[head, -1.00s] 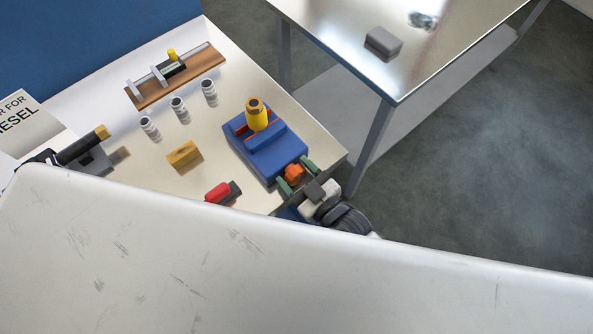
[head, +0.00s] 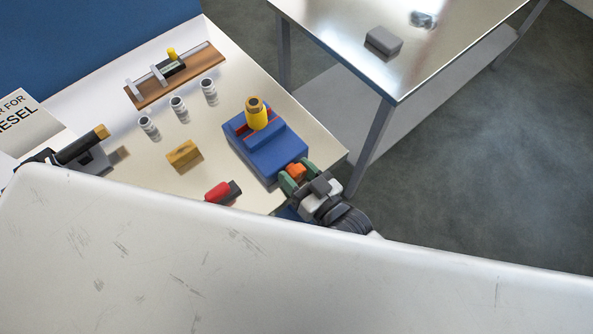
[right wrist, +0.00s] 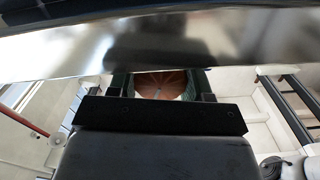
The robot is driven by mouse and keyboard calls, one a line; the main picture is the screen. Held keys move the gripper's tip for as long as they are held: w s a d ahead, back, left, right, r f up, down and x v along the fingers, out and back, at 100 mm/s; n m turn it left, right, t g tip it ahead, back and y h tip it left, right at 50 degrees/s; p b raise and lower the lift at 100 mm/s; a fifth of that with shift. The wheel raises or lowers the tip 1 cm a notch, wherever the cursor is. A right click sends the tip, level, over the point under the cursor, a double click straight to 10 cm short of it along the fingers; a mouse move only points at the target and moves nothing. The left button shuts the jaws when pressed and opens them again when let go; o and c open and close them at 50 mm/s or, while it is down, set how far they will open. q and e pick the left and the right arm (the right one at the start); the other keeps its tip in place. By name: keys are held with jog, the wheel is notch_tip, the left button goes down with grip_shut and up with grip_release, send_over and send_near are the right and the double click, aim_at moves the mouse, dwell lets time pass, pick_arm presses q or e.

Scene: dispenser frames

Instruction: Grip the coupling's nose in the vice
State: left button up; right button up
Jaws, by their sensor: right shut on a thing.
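The blue vice (head: 270,158) stands near the right edge of the workbench. The yellow coupling (head: 257,121), with a brownish top, stands upright at the vice's red-edged jaws; I cannot tell how tightly they hold it. An orange handle (head: 296,170) sits on the vice's near end. My right gripper (head: 298,175) is shut on this handle, with its green fingers on either side. In the right wrist view the handle (right wrist: 160,83) shows as a brown-orange round face between the fingers (right wrist: 160,88).
A wooden rack (head: 177,82), several grey-white cylinders (head: 178,107), a yellow block (head: 184,154) and a red-and-black piece (head: 222,192) are on the bench. A second metal table (head: 340,30) stands behind.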

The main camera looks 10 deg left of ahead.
jog(key=o, duration=0.6)
jog(key=shift+o, duration=0.2)
jog(key=shift+s+d, duration=0.1)
jog(key=b+v, duration=0.2)
jog(key=v, duration=0.8)
jog(key=shift+s+d, duration=0.2)
jog(key=shift+d, duration=0.05)
